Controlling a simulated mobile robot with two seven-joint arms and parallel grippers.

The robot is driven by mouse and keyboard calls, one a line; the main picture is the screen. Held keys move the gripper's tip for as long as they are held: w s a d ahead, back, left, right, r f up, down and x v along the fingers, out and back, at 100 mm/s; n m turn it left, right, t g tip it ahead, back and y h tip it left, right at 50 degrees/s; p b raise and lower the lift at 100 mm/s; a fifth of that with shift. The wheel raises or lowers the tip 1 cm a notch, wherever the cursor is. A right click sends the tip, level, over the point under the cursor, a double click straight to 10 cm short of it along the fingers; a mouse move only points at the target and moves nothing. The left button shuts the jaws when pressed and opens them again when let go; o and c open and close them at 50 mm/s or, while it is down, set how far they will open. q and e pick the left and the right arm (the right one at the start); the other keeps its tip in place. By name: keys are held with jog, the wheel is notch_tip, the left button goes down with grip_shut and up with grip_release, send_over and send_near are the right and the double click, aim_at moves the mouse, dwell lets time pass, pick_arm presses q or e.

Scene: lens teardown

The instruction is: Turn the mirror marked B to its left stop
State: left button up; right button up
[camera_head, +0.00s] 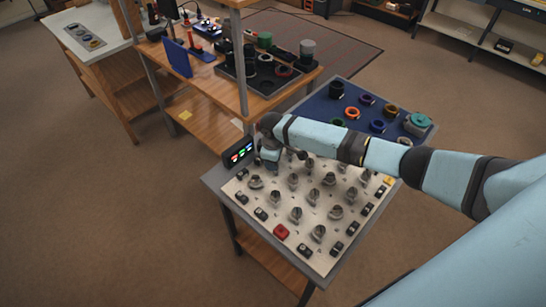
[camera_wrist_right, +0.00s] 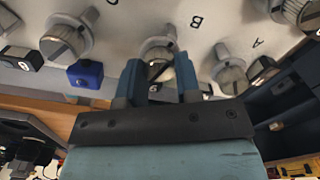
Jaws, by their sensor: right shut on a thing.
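The mirror marked B (camera_wrist_right: 158,46) is a grey ribbed knob on a pale panel, with the letter B printed beside it in the right wrist view. My right gripper (camera_wrist_right: 159,72) has its two blue fingers on either side of this knob and is shut on it. A dark mark shows on the knob between the fingers; its exact angle is hard to tell. In the head view my right gripper (camera_head: 270,156) is at the panel's far left corner, and the arm hides part of the far row. My left gripper is not in view.
The knob by the letter A (camera_wrist_right: 230,72) stands close beside my gripper. A blue block (camera_wrist_right: 86,74) sits on the other side. The panel (camera_head: 265,228) holds several more knobs and a red button (camera_head: 281,231). A small display (camera_head: 238,152) stands at its left edge.

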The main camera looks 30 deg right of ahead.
jog(key=n+p, duration=0.1)
jog(key=n, duration=0.1)
jog(key=shift+r+n, duration=0.1)
jog(key=shift+n, duration=0.3)
jog(key=n, duration=0.2)
jog(key=shift+n, duration=0.4)
jog(key=n, duration=0.3)
jog(key=shift+s+p, duration=0.1)
jog(key=shift+p, duration=0.3)
jog(key=shift+n, duration=2)
jog(key=o, duration=0.9)
jog(key=shift+s, duration=0.1)
